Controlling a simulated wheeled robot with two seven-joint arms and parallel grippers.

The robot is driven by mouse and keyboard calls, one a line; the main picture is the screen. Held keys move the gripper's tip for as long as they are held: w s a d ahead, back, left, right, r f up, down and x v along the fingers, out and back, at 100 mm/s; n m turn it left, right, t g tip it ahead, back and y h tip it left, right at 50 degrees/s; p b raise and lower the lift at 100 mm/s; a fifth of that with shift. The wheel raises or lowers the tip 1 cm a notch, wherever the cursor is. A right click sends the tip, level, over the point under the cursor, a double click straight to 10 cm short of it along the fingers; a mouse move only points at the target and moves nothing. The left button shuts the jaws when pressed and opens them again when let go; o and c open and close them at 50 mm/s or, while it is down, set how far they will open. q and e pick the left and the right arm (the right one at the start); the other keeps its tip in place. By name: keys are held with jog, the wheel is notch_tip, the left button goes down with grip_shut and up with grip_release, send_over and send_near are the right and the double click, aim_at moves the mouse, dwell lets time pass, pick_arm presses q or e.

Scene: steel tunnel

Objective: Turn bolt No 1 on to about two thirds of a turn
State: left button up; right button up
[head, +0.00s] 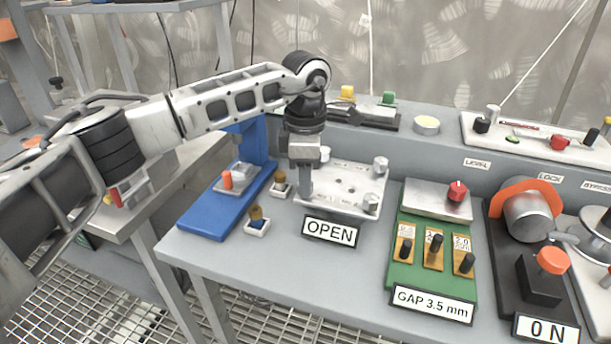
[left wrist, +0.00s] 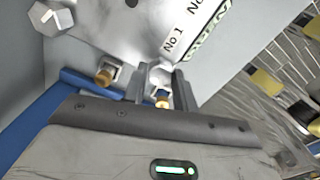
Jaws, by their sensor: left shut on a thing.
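The steel plate (head: 345,187) lies on the bench behind a sign reading OPEN (head: 331,231). Bolt heads show at its back left, back right (head: 380,164) and front right (head: 371,203). My left gripper (head: 305,196) points straight down at the plate's front left corner and is shut on bolt No 1, whose head is mostly hidden by the fingers. In the left wrist view the fingers (left wrist: 164,85) stand beside the plate's No 1 label (left wrist: 173,41). Another bolt head (left wrist: 50,17) shows there at the upper left. The bolt's turn angle cannot be told. My right gripper is out of view.
A blue stand (head: 208,222) with an orange-topped piece is to the left. Two small blocks with brown knobs (head: 257,219) sit beside the plate. A green GAP 3.5 mm panel (head: 407,272) and a black ON unit (head: 540,283) are to the right.

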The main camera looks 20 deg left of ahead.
pick_arm(q)
jog(key=shift+r, duration=0.1)
jog(key=o, duration=1)
notch_tip(320, 180, up, 16)
jog(key=shift+f, duration=0.1)
